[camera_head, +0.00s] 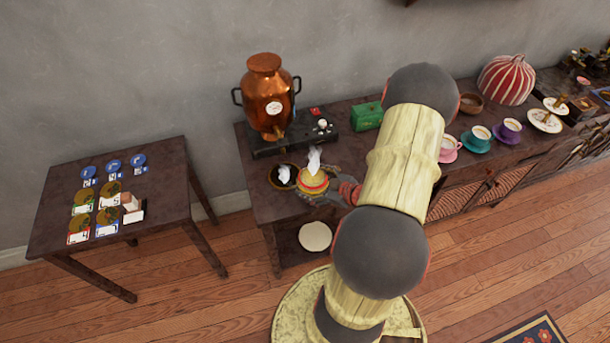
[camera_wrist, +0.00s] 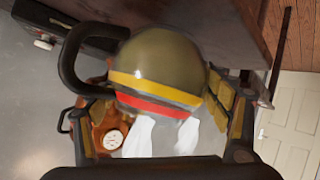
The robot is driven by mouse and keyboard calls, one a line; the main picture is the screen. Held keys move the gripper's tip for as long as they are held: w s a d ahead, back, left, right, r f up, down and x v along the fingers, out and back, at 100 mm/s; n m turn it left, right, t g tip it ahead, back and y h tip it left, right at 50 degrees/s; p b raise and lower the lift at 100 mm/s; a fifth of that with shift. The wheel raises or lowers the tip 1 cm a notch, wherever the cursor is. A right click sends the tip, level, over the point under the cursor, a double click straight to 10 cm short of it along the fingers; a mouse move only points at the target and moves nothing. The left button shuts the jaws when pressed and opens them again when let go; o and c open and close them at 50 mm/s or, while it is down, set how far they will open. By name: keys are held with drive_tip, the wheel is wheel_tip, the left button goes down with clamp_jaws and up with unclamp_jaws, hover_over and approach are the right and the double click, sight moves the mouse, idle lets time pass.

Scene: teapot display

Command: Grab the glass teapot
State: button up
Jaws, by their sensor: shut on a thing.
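The teapot (camera_head: 312,183) is a rounded olive-gold vessel with yellow and red bands, at the left front of the long dark table. White steam-like shapes rise above it. In the wrist view the teapot (camera_wrist: 160,70) fills the middle, with a thick dark handle (camera_wrist: 75,60) on the left. I cannot tell from its surface that it is glass. My gripper (camera_head: 328,188) reaches it from the right. In the wrist view my gripper (camera_wrist: 155,95) has a yellow-padded finger on each side of it and is shut on it. The exact contact is partly hidden.
A copper urn (camera_head: 265,95) stands behind the teapot. A dark bowl (camera_head: 275,184) with white steam sits close on the left. A green box (camera_head: 367,117) and colored cups (camera_head: 481,134) lie along the long table. A small table (camera_head: 75,208) with cards stands left, beyond a gap.

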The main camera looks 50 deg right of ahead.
sight(323, 189)
drive_tip(key=shift+s+p, duration=0.35)
drive_tip(key=shift+s, duration=1.75)
